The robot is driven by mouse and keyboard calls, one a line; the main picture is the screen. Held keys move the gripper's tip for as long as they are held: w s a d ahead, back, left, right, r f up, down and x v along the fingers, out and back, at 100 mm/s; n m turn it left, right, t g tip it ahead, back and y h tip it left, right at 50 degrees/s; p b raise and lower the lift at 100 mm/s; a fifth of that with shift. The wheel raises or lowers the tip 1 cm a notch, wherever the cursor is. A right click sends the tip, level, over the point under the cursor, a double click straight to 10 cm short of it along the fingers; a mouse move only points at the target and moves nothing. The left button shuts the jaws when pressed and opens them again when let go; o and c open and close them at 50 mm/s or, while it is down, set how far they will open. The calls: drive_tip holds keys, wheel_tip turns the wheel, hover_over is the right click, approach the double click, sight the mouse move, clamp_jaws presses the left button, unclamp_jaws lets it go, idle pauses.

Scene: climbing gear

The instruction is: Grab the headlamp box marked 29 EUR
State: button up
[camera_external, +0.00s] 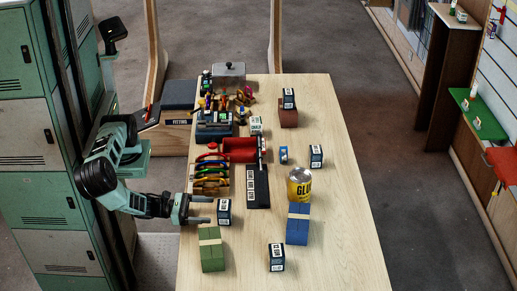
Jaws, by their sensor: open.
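Several small dark-blue boxes with white labels stand on the wooden table. One box (224,212) is at the left edge, one (276,258) at the near end, one (316,156) at the right, and one (288,98) sits on a brown block farther back. The label print is too small to read, so I cannot tell which is marked 29 EUR. My gripper (212,210) is open and low over the table's left edge. Its fingers point right at the left-edge box, which is just beyond or at the fingertips; contact cannot be told.
A green block (211,250), a blue block (298,225) and a yellow glue can (300,185) stand nearby. A red tray (239,149), a dark strip (258,187) and coloured gear crowd the table's left middle. The right side is mostly bare.

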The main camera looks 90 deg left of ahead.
sight(224, 209)
drive_tip(key=shift+w+r, duration=0.1)
drive_tip(key=shift+w, duration=0.85)
drive_tip(key=w+p, duration=0.1)
drive_tip(key=w, duration=0.4)
drive_tip(key=shift+w+d, duration=0.1)
drive_tip(key=shift+d, duration=0.05)
drive_tip(key=c, duration=1.1)
